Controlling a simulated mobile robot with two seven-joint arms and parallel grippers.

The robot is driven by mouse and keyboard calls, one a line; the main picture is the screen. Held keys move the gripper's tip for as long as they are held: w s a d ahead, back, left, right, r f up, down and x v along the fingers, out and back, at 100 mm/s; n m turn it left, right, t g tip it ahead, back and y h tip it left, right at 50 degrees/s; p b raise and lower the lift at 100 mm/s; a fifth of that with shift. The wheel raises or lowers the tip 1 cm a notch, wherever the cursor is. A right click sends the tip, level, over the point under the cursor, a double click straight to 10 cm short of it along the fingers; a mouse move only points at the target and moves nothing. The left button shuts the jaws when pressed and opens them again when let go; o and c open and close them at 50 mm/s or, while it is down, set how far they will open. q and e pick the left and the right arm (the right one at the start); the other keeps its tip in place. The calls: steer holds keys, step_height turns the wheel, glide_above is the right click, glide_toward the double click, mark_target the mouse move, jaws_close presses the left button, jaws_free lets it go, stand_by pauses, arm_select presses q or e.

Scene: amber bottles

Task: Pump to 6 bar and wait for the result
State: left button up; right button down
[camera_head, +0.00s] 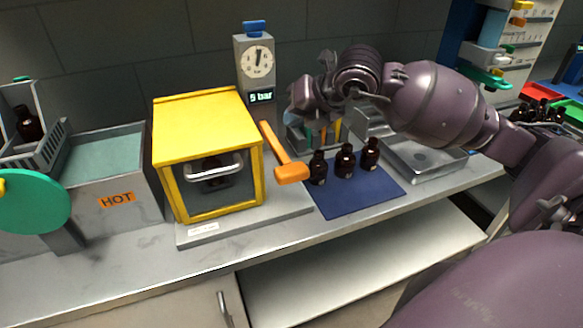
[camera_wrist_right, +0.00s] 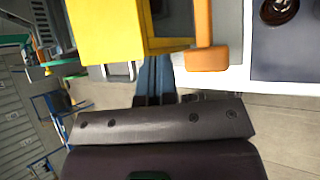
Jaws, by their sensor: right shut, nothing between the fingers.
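A grey gauge post (camera_head: 254,75) with a white dial and a blue cap stands behind the yellow chamber; its small display (camera_head: 261,97) appears to read 5 bar. My left gripper is not in view.
Three amber bottles (camera_head: 345,162) stand on a blue mat (camera_head: 360,198) right of the lever. A grey tray (camera_head: 425,160) lies beyond. A bin marked HOT (camera_head: 105,175) and a green disc (camera_head: 32,202) are at left. The counter's front strip (camera_head: 130,262) is clear.

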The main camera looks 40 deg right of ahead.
steer(key=b, duration=0.4)
glide_above(294, 167)
step_height(294, 167, down, 8)
steer(key=shift+r, duration=0.15)
steer(key=shift+f, duration=0.5)
steer(key=shift+b, duration=0.3)
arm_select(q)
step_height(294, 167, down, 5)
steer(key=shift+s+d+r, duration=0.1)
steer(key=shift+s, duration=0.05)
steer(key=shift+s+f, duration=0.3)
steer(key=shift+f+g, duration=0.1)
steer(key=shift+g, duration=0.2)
arm_select(e)
steer(key=shift+f, duration=0.2)
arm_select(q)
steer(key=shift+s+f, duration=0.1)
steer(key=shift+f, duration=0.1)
arm_select(e)
steer(key=shift+f, duration=0.25)
